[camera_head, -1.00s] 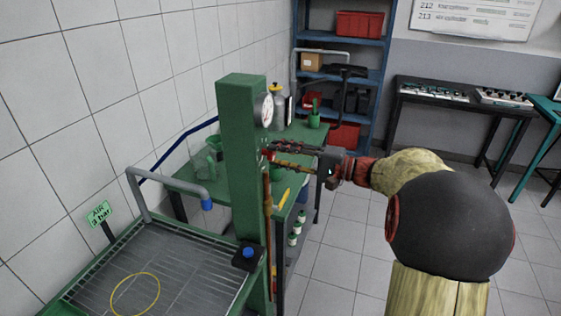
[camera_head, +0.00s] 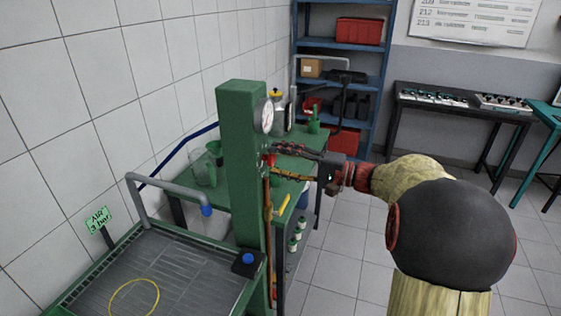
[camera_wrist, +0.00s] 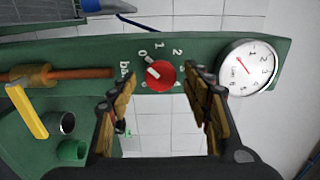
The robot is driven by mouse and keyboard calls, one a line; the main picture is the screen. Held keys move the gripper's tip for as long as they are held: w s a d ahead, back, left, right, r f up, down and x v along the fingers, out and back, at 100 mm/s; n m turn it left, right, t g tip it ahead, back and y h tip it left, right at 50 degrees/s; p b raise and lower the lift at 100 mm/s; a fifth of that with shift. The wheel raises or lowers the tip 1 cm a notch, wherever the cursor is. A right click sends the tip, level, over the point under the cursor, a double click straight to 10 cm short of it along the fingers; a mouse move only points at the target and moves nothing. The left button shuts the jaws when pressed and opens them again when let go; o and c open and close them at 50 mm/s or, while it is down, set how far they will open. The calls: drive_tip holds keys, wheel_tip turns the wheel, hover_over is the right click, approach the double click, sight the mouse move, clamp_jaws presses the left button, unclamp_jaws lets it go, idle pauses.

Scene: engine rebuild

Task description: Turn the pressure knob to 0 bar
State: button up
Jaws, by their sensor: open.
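The red pressure knob (camera_wrist: 164,74) sits on the green post, with a white pointer aimed up and left, roughly toward the printed 0. The marks 0, 1, 2 and "bar" show around it. My gripper (camera_wrist: 161,78) is open, with one finger on each side of the knob; I cannot tell whether either touches it. In the head view my gripper (camera_head: 274,163) reaches from the right to the side of the green post (camera_head: 240,150), and the knob is mostly hidden. The round white gauge (camera_wrist: 246,67) is right of the knob; its head-view face (camera_head: 266,115) is higher on the post.
A copper pipe (camera_wrist: 85,74) with a brass fitting and a yellow lever (camera_wrist: 27,112) lie left of the knob. A wash tray (camera_head: 180,270) with a yellow ring stands before the post. A green workbench (camera_head: 290,185) with bottles is behind it. Floor at right is clear.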

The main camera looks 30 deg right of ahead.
drive_tip(key=v, duration=1.2)
idle(0.4)
